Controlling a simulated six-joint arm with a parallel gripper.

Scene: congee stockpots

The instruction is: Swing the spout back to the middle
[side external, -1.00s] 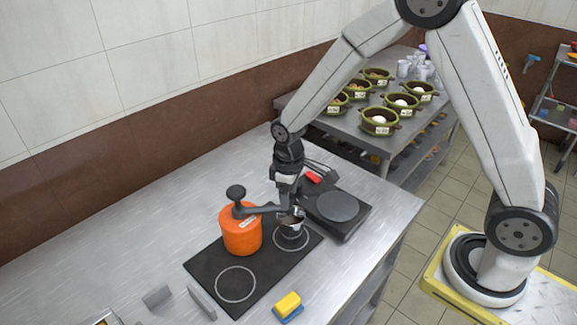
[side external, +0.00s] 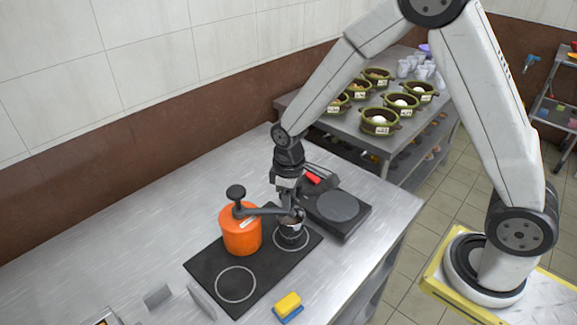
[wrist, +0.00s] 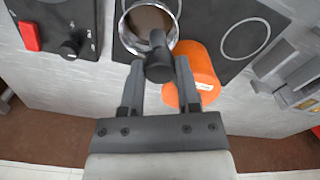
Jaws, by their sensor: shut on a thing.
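An orange pot (side external: 241,232) with a black knob on its lid stands on the black hob; it also shows in the wrist view (wrist: 203,70). A dark spout (side external: 263,211) reaches from its top to the right, over a small metal cup (side external: 291,231). In the wrist view the spout's dark round end (wrist: 159,68) lies between my fingers, above the open cup (wrist: 172,20). My gripper (side external: 290,208) points down at the spout's outer end and is shut on it. The fingers partly hide the spout's end in the side view.
The hob (side external: 213,268) has a bare ring at the front. A dark hotplate unit (side external: 338,207) with a red part stands close behind my gripper. A yellow and blue sponge (side external: 288,306) lies at the front. The counter (side external: 120,245) is clear to the left.

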